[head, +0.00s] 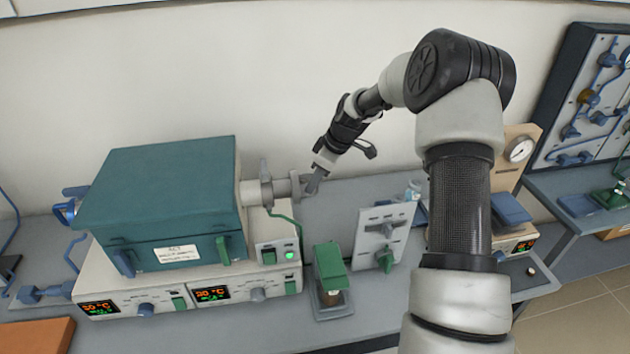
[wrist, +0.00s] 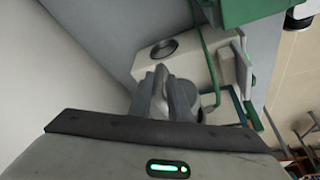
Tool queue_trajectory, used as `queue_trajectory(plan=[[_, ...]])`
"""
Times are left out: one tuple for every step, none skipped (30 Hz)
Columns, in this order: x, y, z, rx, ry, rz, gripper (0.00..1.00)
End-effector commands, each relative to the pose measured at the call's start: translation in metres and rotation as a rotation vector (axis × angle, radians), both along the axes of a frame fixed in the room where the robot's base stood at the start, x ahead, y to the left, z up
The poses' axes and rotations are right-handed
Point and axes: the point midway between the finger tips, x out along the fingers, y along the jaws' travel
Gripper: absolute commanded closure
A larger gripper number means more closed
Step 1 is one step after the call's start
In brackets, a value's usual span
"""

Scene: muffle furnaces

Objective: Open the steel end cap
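The steel end cap (head: 295,184) is at the right end of a grey steel tube fitting (head: 251,193) on the side of the teal furnace (head: 160,195). My gripper (head: 309,187) is right at the cap, reaching down from the upper right. In the wrist view its grey fingers (wrist: 155,92) stand close together in front of a round grey metal part (wrist: 184,98), which they partly hide. I cannot tell whether the fingers hold the cap or only touch it.
The furnace stands on white control units (head: 190,297) with lit displays. A green hose (head: 290,222) hangs below the tube. A small green-topped device (head: 330,266) and a grey valve panel (head: 384,232) stand on the bench to the right. A white wall is behind.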

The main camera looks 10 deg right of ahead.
Motion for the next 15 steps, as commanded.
queue_trajectory(plan=[[0.002,-0.001,0.001,0.000,-0.006,-0.003,1.00],[0.002,-0.001,0.002,-0.001,-0.007,-0.004,1.00],[0.002,-0.001,0.002,-0.001,-0.007,-0.004,1.00],[0.003,-0.001,0.002,-0.001,-0.007,-0.005,1.00],[0.003,-0.001,0.002,-0.001,-0.007,-0.005,1.00],[0.003,-0.001,0.002,-0.001,-0.009,-0.005,1.00],[0.003,-0.002,0.002,-0.001,-0.009,-0.005,1.00],[0.003,-0.002,0.002,-0.001,-0.008,-0.006,1.00],[0.003,-0.003,0.002,-0.001,-0.009,-0.007,1.00],[0.004,-0.005,0.002,-0.001,-0.009,-0.008,1.00],[0.004,-0.006,0.002,-0.001,-0.010,-0.008,1.00],[0.004,-0.010,0.002,-0.001,-0.011,-0.008,1.00],[0.004,-0.013,0.002,-0.001,-0.011,-0.010,1.00],[0.004,-0.017,0.002,-0.002,-0.012,-0.010,1.00],[0.004,-0.023,0.002,-0.001,-0.013,-0.011,1.00]])
